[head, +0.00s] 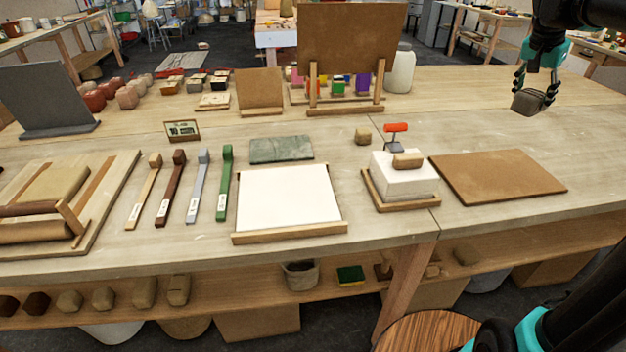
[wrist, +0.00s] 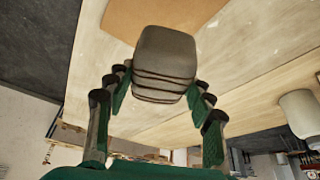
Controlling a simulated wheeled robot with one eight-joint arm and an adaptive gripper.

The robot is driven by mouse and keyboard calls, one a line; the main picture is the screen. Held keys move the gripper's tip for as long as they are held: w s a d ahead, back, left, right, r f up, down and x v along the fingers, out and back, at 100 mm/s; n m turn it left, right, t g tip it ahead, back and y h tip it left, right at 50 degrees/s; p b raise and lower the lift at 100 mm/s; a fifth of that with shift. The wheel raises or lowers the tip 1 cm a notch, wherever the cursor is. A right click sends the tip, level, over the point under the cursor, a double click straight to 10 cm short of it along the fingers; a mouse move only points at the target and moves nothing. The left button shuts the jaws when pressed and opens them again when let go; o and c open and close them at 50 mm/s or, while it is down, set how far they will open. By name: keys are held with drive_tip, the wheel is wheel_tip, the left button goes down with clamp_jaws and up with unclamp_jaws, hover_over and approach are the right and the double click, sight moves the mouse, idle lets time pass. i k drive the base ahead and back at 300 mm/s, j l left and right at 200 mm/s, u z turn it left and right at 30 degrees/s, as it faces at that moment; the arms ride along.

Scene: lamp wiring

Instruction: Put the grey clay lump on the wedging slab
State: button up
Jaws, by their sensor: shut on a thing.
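My gripper (head: 537,88) is at the upper right of the head view, shut on a grey clay lump (head: 527,103). The lump is a rounded block and hangs above the right part of the table. In the wrist view the grey clay lump (wrist: 166,50) sits between the fingers of my gripper (wrist: 160,82), with dark grooves on its near side. A flat white slab (head: 289,196) in a wooden frame lies at the front middle of the table and looks like the wedging slab. It is bare, well to the left of my gripper.
A brown board (head: 497,176) lies flat at the right. Left of it, a white block (head: 403,178) stands on a wooden tray, with a tan piece on top. Several upright-handled tools lie left of the white slab. A tall brown panel (head: 347,40) stands behind.

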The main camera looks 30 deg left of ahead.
sight(287, 193)
drive_tip(key=k+j+z, duration=0.1)
drive_tip(key=j, duration=0.4)
drive_tip(key=k+j, duration=0.3)
drive_tip(key=j, duration=0.25)
drive_tip(key=k+j+z, duration=0.15)
drive_tip(key=j, duration=0.35)
drive_tip(key=k+j+z, duration=0.1)
drive_tip(key=k+j, duration=0.15)
drive_tip(key=j, duration=0.25)
drive_tip(key=k+j+z, duration=0.1)
drive_tip(key=k+j, duration=0.15)
drive_tip(key=j, duration=0.2)
drive_tip(key=k+j, duration=0.25)
drive_tip(key=j, duration=0.2)
drive_tip(key=k+j+z, duration=0.15)
drive_tip(key=j, duration=0.3)
drive_tip(key=k, duration=0.1)
